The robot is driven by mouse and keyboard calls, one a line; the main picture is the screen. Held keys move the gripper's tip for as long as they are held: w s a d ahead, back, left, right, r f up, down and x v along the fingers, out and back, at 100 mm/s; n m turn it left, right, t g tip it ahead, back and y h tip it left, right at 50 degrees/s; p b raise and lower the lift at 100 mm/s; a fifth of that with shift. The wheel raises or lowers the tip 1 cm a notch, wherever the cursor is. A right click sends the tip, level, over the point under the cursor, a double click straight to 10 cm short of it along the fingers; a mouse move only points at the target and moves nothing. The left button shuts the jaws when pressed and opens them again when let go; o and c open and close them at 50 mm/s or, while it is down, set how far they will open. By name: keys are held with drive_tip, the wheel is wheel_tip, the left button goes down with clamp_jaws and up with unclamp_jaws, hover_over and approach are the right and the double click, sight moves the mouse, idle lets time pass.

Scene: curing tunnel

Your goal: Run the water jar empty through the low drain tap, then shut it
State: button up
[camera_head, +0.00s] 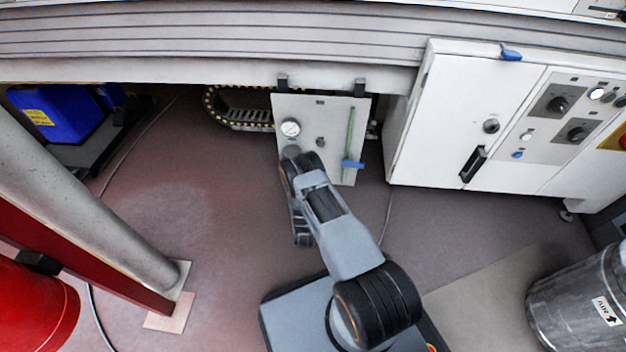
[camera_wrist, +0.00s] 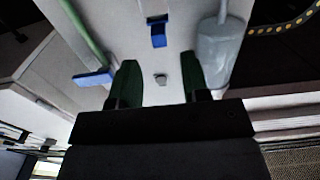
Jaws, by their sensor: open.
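A pale panel (camera_head: 335,112) hangs under the long beam. In the wrist view, a greyish see-through jar (camera_wrist: 220,50) stands out from the panel on the right; its water level cannot be made out. A small blue tap-like handle (camera_wrist: 157,32) sits left of the jar, and a wider blue handle (camera_wrist: 94,77) crosses the end of a green pipe (camera_wrist: 85,32). The frames do not settle which is the drain tap. In the head view my arm hides the fingertips.
A gauge (camera_head: 290,128) sits on the panel's left. A white cabinet (camera_head: 440,125) stands to the right, a cable chain (camera_head: 230,110) and blue container (camera_head: 60,112) to the left. A post and red object (camera_head: 30,305) fill the lower left; a metal cylinder (camera_head: 580,300) stands lower right.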

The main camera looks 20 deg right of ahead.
drive_tip(key=b+x, duration=0.2)
drive_tip(key=x, duration=0.6)
drive_tip(key=shift+w+d+b, duration=0.1)
drive_tip(key=shift+w+b, duration=0.15)
drive_tip(key=shift+b, duration=0.15)
drive_tip(key=shift+c, duration=0.2)
clamp_jaws()
